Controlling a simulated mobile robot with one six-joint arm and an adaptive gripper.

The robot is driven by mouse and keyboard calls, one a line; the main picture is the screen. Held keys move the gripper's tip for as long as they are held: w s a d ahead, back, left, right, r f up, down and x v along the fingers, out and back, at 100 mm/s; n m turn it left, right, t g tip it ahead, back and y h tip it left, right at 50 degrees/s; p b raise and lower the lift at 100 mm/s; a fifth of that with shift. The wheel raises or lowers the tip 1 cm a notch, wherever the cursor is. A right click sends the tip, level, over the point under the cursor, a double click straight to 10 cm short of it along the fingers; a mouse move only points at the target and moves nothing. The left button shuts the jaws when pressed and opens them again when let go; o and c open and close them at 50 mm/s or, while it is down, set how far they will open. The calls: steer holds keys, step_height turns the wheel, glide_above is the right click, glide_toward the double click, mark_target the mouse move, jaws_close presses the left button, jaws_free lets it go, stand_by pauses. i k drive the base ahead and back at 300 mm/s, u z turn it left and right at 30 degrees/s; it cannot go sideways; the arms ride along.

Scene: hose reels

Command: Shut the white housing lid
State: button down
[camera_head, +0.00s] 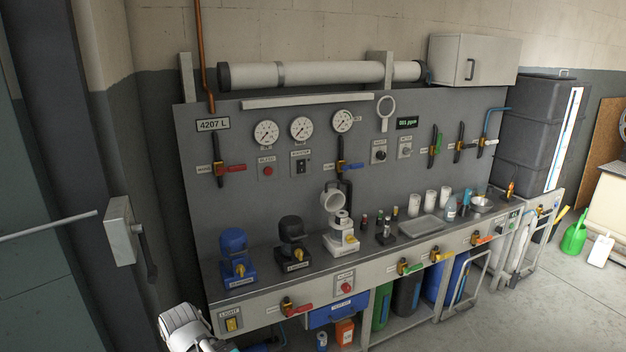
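The white housing (342,240) stands on the bench top, right of two similar units. The lid stands open. Part of my arm shows at the bottom left edge, well below and left of the housing. My gripper's fingers are not visible.
Closed blue (236,256) and black (293,243) units stand left of the white housing. Small bottles (379,218), a tray (422,226) and white cups (430,200) stand to its right. A panel with gauges (301,128) and valves rises behind. Valve handles (290,307) project from the bench front.

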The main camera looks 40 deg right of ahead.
mark_target(333, 200)
steer(key=u, duration=1.5)
steer(key=k, duration=0.85)
steer(key=z, duration=1.85)
